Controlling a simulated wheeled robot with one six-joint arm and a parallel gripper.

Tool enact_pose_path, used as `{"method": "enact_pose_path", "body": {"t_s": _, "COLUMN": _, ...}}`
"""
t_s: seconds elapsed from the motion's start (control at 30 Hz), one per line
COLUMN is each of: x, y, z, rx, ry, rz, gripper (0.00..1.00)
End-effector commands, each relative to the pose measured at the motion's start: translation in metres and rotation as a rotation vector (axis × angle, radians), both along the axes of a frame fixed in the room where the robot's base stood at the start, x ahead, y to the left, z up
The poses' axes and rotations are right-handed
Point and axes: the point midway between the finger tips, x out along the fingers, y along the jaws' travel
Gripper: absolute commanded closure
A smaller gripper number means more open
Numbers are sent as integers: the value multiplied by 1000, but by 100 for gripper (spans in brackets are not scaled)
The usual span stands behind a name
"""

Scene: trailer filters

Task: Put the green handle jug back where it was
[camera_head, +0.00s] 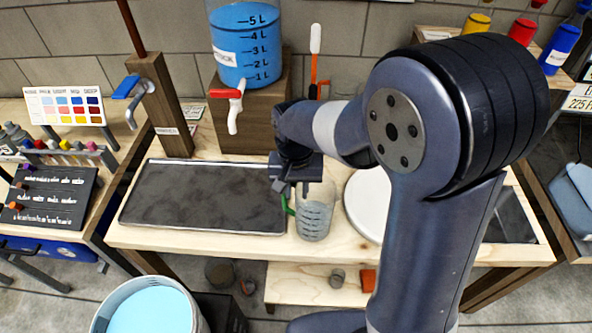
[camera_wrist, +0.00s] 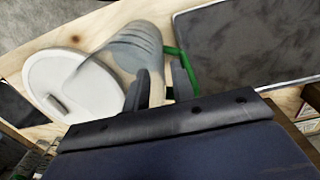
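The clear ribbed jug (camera_head: 314,215) with a green handle (camera_head: 287,205) is at the front of the wooden table, between the dark tray and a white round plate. It looks upright; whether its base touches the table is unclear. In the wrist view the jug (camera_wrist: 130,48) lies beyond my fingers, and its green handle (camera_wrist: 184,62) passes behind the right finger. My gripper (camera_head: 300,188) is down at the jug's rim and handle side. In the wrist view my gripper's fingers (camera_wrist: 163,88) are apart with a gap between them. Contact with the jug is unclear.
The dark tray (camera_head: 139,222) lies left of the jug; the white plate (camera_head: 362,222) is close on its right. Behind stands a wooden block (camera_head: 250,130) under a blue-filled tank (camera_head: 245,50) with a red-handled tap (camera_head: 232,105). A bucket (camera_head: 190,300) of light-blue liquid stands below the table front.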

Motion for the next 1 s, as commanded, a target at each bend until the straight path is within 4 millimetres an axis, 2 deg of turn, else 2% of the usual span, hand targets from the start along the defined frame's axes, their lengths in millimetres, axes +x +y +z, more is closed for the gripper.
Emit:
{"method": "enact_pose_path", "body": {"t_s": 0.03, "x": 1, "y": 1, "z": 13, "rx": 4, "ry": -7, "rz": 0, "gripper": 76}}
{"method": "enact_pose_path", "body": {"t_s": 0.2, "x": 1, "y": 2, "z": 50, "rx": 3, "ry": -5, "rz": 0, "gripper": 76}}
{"method": "enact_pose_path", "body": {"t_s": 0.4, "x": 0, "y": 2, "z": 78, "rx": 1, "ry": -2, "rz": 0, "gripper": 76}}
{"method": "enact_pose_path", "body": {"t_s": 0.57, "x": 0, "y": 2, "z": 87, "rx": 0, "ry": -1, "rz": 1, "gripper": 76}}
{"method": "enact_pose_path", "body": {"t_s": 1.0, "x": 0, "y": 2, "z": 88, "rx": 0, "ry": 0, "rz": 0, "gripper": 76}}
